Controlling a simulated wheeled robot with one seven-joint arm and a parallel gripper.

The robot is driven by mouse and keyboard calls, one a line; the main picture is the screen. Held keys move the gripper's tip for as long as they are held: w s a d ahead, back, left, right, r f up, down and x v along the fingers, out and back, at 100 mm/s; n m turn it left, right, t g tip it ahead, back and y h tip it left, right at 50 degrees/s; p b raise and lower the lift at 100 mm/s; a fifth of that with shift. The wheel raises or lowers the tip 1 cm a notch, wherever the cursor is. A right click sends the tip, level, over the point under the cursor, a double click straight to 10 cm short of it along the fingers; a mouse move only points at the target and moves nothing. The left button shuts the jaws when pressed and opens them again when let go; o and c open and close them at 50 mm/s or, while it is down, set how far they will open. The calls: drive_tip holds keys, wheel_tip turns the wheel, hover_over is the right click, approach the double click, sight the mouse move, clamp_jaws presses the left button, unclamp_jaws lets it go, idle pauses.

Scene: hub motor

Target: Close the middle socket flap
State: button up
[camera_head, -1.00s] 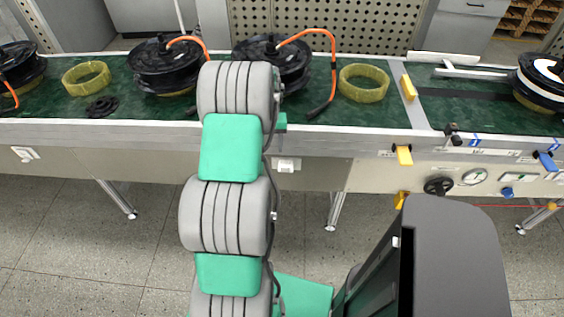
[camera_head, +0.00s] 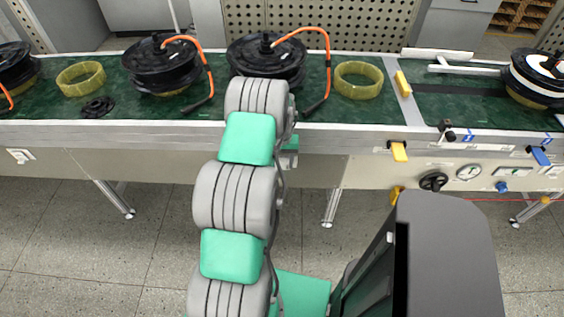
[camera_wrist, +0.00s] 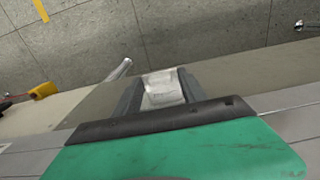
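The middle socket shows in the wrist view as a pale box (camera_wrist: 162,90) on the workbench's front panel. It lies between and beyond the fingers of my gripper (camera_wrist: 160,96). The fingers are apart; I cannot tell whether they touch it, nor its flap's position. In the head view my arm covers this socket and my gripper. Another white socket (camera_head: 20,156) sits on the panel at the far left.
The conveyor bench (camera_head: 130,131) carries black hub motors (camera_head: 161,68) with orange cables and yellow rings (camera_head: 358,80). Yellow (camera_head: 398,151) and blue (camera_head: 540,155) parts and a dark knob (camera_head: 433,181) stick out at the right.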

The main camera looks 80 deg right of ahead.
clamp_jaws()
idle(0.3)
